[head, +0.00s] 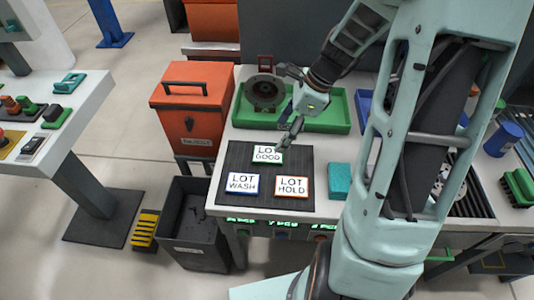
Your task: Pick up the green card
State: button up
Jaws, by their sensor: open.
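The green card (266,158), a white card with a green border reading "LOT GOOD", lies on the dark mat (292,165) on the table. It is at the top of a group of three cards. A blue-edged "LOT WASH" card (243,184) lies below left and an orange-edged "LOT HOLD" card (292,188) below right. My gripper (281,108) is open, its fingers spread, with nothing seen between them. Its lower finger overlaps the upper right of the green card in the picture; I cannot tell whether they touch.
A green tray (336,111) with a dark round part (265,92) lies behind the mat. A teal block (340,180) sits right of the mat. An orange toolbox (190,115) and a dark bin (194,222) stand left of the table. My arm hides part of the table's right side.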

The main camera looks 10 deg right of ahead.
aim_at(269, 154)
jog(key=x, duration=0.4)
jog(key=shift+f, duration=0.1)
jog(key=x, duration=0.5)
jog(key=shift+d+f+b, duration=0.1)
jog(key=shift+d+b, duration=0.2)
jog(key=shift+d, duration=0.05)
jog(key=c, duration=1)
